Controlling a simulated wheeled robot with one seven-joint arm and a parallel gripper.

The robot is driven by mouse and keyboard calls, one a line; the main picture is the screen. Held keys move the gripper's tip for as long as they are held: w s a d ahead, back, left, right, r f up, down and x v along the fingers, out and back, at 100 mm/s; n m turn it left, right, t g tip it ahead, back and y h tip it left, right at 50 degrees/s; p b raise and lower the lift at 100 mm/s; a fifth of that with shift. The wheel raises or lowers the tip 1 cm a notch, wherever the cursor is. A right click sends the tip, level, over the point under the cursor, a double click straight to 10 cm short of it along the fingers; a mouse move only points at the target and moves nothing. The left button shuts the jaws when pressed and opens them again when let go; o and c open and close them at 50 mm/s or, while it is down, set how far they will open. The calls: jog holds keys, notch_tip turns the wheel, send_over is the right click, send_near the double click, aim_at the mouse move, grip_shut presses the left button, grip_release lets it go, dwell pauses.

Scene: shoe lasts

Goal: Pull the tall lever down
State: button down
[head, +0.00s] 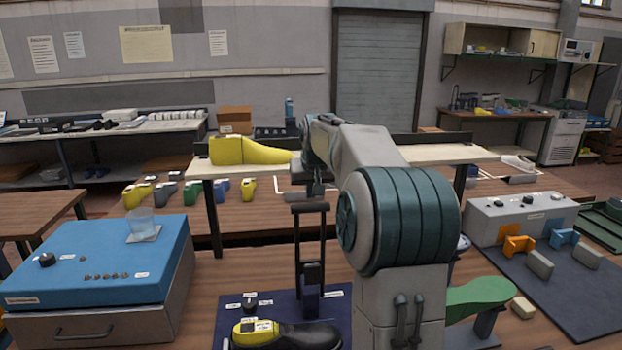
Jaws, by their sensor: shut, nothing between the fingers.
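The tall lever (297,245) is black, with two thin uprights and a crossbar at its top. It stands upright at the back of a dark blue board (285,303), in the middle of the head view. My gripper (316,191) is shut and empty, with its tips pointing down. In the picture it lies just above the crossbar; I cannot tell whether it touches. A black and yellow shoe last (300,335) lies at the front of the board. My arm hides what is to the right of the lever.
A blue-topped box (95,262) with a glass (142,224) stands at left. A raised shelf (235,167) carrying a yellow last (240,151) runs behind the lever. A green last (482,297) is right of my arm. A grey box (520,215) and orange clamps stand farther right.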

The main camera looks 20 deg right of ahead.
jog(key=shift+s+a+f, duration=0.1)
jog(key=shift+s+a, duration=0.05)
jog(key=shift+s, duration=0.35)
jog(key=shift+s+a+f, duration=0.1)
jog(key=shift+s+a, duration=0.05)
jog(key=shift+s, duration=0.3)
jog(key=shift+f, duration=0.1)
